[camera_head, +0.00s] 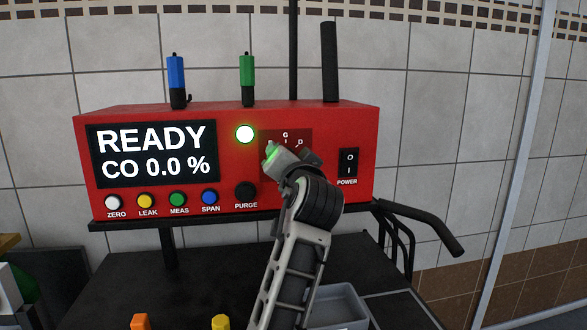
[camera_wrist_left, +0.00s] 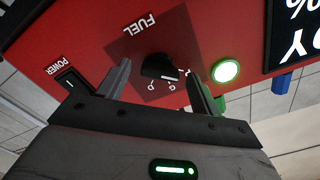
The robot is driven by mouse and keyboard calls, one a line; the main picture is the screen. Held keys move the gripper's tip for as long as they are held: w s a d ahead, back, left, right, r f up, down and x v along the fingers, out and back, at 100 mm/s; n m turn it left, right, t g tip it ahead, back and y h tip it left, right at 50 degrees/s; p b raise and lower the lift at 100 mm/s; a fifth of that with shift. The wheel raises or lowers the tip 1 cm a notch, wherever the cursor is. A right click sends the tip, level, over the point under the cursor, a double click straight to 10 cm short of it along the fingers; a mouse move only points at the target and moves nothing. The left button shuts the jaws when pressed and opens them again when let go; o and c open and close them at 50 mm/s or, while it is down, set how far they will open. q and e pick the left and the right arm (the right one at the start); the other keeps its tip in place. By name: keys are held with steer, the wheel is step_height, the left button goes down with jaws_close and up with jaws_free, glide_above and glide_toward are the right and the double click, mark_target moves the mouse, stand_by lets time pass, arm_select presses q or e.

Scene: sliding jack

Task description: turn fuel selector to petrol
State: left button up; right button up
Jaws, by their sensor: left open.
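The fuel selector is a black knob (camera_wrist_left: 160,67) on a dark red label plate on the front of a red analyser (camera_head: 232,180). In the left wrist view the panel appears upside down, with the word FUEL on one side of the knob and small letters on the other. My left gripper (camera_wrist_left: 160,85) is open in front of the panel, one finger to each side of the knob, with gaps between. In the head view my left gripper (camera_head: 273,152) covers the knob and part of its plate. I cannot tell clearly which letter the knob points to. My right gripper is not in view.
A lit round green lamp (camera_head: 245,133) is beside the plate, and a power switch (camera_head: 348,162) is to its right. A display (camera_head: 152,154) reads READY, CO 0.0 %. Several coloured buttons and a black purge knob (camera_head: 246,190) line the lower front. A grey tray (camera_head: 340,305) is below.

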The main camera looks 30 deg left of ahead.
arm_select(q)
steer(key=b+v, duration=0.2)
steer(key=v, duration=1.4)
steer(key=shift+w, duration=0.1)
